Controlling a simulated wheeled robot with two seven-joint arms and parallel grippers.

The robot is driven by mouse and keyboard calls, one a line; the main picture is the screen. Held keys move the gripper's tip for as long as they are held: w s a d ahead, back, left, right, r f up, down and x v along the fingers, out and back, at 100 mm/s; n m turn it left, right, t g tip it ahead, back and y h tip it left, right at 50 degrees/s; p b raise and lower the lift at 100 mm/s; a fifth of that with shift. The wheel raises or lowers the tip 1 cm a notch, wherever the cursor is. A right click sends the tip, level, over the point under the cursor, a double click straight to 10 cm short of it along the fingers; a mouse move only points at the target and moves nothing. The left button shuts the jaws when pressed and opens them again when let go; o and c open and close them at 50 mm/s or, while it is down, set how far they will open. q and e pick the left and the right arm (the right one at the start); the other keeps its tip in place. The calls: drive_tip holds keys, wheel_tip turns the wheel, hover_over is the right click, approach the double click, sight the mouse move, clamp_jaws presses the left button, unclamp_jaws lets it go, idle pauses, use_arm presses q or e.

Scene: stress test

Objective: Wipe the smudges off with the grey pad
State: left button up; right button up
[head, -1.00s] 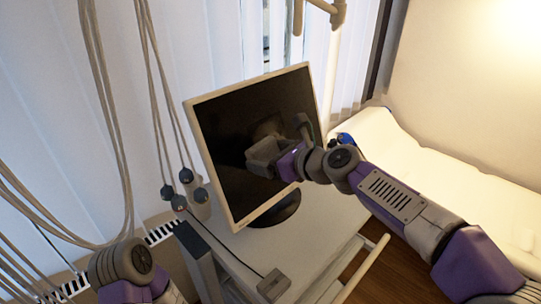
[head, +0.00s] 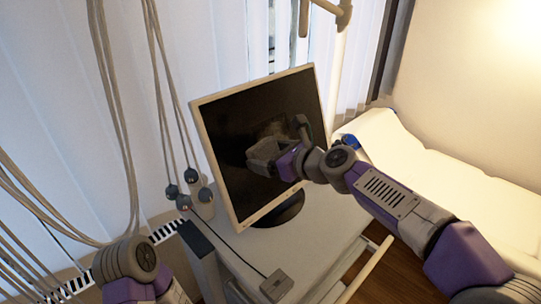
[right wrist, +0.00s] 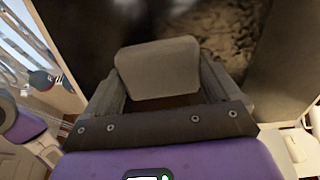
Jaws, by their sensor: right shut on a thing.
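The grey pad (right wrist: 158,68) is between the fingers of my right gripper (right wrist: 160,90), which is shut on it. In the head view this gripper (head: 276,160) is in front of the dark screen of a monitor (head: 235,130). I cannot tell whether the pad touches the screen. A mottled brownish patch (right wrist: 268,40) shows on the screen beyond the pad; I cannot tell smudge from reflection. The pad and gripper hide part of the screen.
The monitor stands on a white cart (head: 300,235) with a small grey box (head: 276,285) near its front. Cables with dark ends (head: 188,195) hang left of the monitor. A white bed (head: 430,170) is at the right.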

sight(276, 138)
drive_tip(key=shift+w+d+p, duration=0.3)
drive_tip(key=shift+w+d, duration=0.9)
drive_tip(key=shift+d, duration=0.15)
drive_tip(key=shift+w+d+p, duration=1.65)
drive_tip(key=shift+w+d, duration=0.85)
drive_tip(key=shift+w, duration=0.15)
drive_tip(key=shift+s+a, duration=3.9)
drive_tip(key=r+p, duration=0.3)
drive_tip(key=shift+w+a, duration=0.35)
drive_tip(key=shift+a, duration=0.05)
drive_tip(key=shift+w+d+f, duration=0.1)
drive_tip(key=shift+w+d, duration=0.05)
drive_tip(key=shift+d, duration=0.05)
drive_tip(key=shift+w+d+p, duration=0.35)
drive_tip(key=shift+w+d, duration=0.85)
drive_tip(key=shift+w, duration=0.05)
drive_tip(key=shift+w+d+p, duration=0.6)
drive_tip(key=shift+w+d, duration=0.45)
drive_tip(key=shift+d, duration=0.05)
drive_tip(key=shift+w+d, duration=0.65)
drive_tip(key=shift+w, duration=0.05)
drive_tip(key=shift+w+d, duration=0.75)
drive_tip(key=shift+d, duration=0.1)
